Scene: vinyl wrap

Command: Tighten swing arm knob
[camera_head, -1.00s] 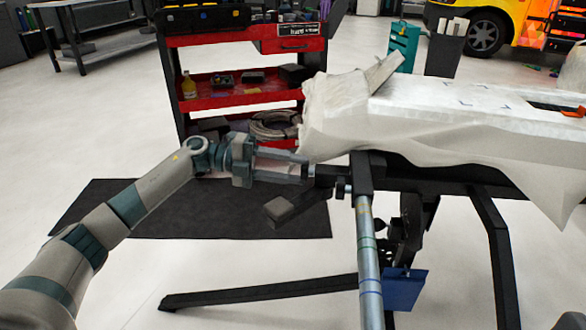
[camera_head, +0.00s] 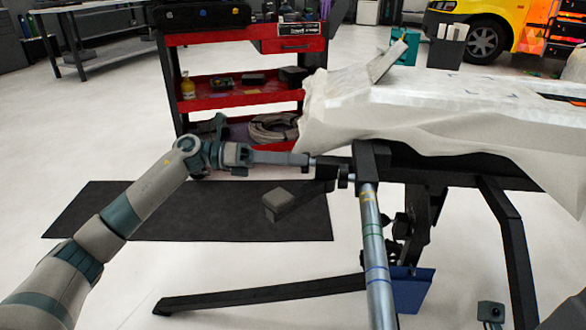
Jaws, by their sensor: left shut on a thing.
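My left gripper (camera_head: 303,159) reaches in from the left, its fingers level and seen nearly edge-on. It is shut on the swing arm knob (camera_head: 313,161) at the left end of the stand's top joint. The fingers hide most of the knob. The black swing arm (camera_head: 325,170) extends from this joint, and a grey pad (camera_head: 279,199) shows below the gripper. A silver post (camera_head: 373,250) runs down from the black clamp (camera_head: 365,165).
A white-wrapped panel (camera_head: 430,115) lies on the black stand, its loose film hanging near the knob. A red tool cart (camera_head: 240,97) stands behind my left gripper. A dark mat (camera_head: 110,215) lies on the floor. A stand leg (camera_head: 260,295) crosses the open floor in front.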

